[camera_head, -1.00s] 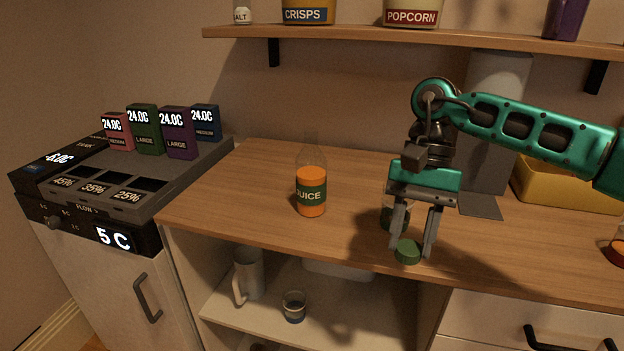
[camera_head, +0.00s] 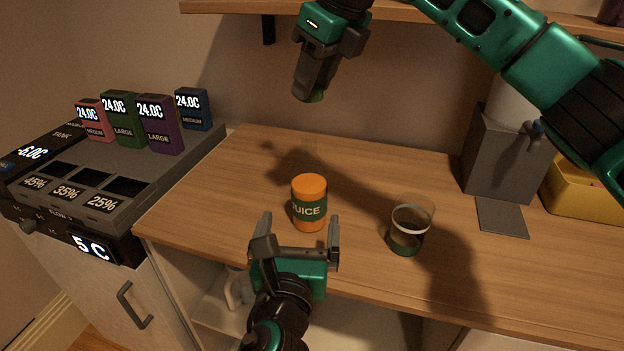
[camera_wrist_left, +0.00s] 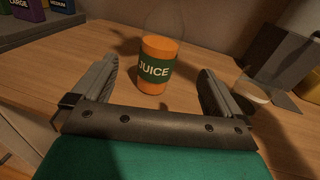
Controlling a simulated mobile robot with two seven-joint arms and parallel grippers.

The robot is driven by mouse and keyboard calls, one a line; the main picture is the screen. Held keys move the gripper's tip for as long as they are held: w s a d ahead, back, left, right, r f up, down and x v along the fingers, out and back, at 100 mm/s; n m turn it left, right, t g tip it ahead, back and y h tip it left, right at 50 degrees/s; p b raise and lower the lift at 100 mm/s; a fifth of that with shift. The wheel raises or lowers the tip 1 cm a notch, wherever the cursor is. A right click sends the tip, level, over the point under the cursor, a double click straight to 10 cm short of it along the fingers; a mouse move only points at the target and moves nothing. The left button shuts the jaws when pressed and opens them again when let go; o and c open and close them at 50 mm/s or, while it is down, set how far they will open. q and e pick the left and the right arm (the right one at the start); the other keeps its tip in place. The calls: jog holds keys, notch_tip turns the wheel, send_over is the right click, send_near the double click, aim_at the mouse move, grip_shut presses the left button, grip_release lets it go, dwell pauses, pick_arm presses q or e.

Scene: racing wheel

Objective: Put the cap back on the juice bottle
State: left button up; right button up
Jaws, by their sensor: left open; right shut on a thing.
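The juice bottle (camera_head: 309,207), orange with a green JUICE label, stands upright on the wooden counter. Its clear upper part is faint. It also shows in the left wrist view (camera_wrist_left: 156,68), centred between my left fingers. My left gripper (camera_head: 300,240) is open just in front of the bottle at the counter's front edge, and its fingers do not close on it. My right gripper (camera_head: 311,92) is raised above and behind the bottle, fingers pointing down. It is shut on the green cap (camera_head: 317,97), which is mostly hidden by the fingers.
A clear glass with green at its base (camera_head: 406,228) stands right of the bottle. A grey dispenser (camera_head: 503,155) and yellow bin (camera_head: 585,190) are farther right. A control console (camera_head: 130,180) is at left. A shelf (camera_head: 230,7) runs above.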

aim_at(309, 180)
jog(key=shift+w+a+r, duration=0.1)
jog(key=shift+w+r, duration=0.05)
pick_arm(q)
jog(key=shift+d+r, duration=0.15)
jog(key=shift+r, duration=0.15)
pick_arm(e)
jog(key=shift+s, duration=0.2)
pick_arm(q)
jog(key=w, duration=0.4)
jog(key=w+d, duration=0.1)
jog(key=w, duration=0.7)
jog(key=shift+d, duration=0.15)
jog(key=shift+c, duration=0.3)
jog(key=shift+s, duration=0.1)
jog(key=c, duration=1.4)
jog(key=shift+c, duration=0.2)
pick_arm(e)
jog(key=shift+f, duration=2.45)
